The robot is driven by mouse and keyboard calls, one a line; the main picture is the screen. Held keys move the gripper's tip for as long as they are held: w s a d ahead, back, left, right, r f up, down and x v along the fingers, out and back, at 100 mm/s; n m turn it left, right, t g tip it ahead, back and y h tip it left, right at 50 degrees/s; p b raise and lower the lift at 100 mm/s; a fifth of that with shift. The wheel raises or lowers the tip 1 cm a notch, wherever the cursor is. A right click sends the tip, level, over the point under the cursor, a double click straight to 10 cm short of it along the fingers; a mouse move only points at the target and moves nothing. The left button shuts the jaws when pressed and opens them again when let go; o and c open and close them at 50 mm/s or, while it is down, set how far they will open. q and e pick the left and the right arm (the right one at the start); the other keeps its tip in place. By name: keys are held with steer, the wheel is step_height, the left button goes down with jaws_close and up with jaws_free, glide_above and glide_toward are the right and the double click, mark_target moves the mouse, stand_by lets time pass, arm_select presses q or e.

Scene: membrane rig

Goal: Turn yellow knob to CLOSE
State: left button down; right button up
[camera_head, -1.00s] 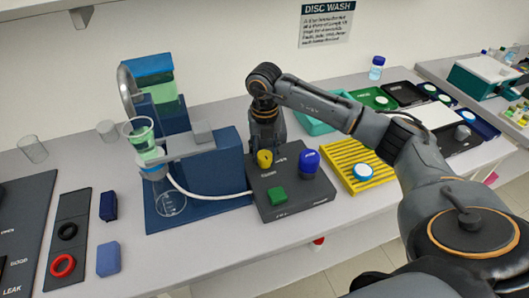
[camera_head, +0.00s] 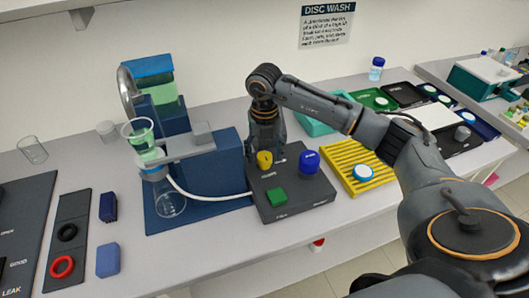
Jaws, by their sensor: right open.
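The yellow knob (camera_head: 264,159) sits at the back left of a dark grey control box (camera_head: 310,200). My right gripper (camera_head: 265,146) points down from above, right behind and over the yellow knob. It is open; its fingers are partly hidden, and I cannot tell whether they touch the knob. The lettering by the knob is too small to read. My left gripper is not in view.
A blue filtration stand (camera_head: 222,165) with a flask (camera_head: 171,203) stands left of the box, joined by a white tube (camera_head: 205,194). A yellow slotted rack (camera_head: 352,158) is close on the right. Bare table lies in front of the box.

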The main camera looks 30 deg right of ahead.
mark_target(265, 155)
step_height(265, 155, up, 12)
stand_by(0.5)
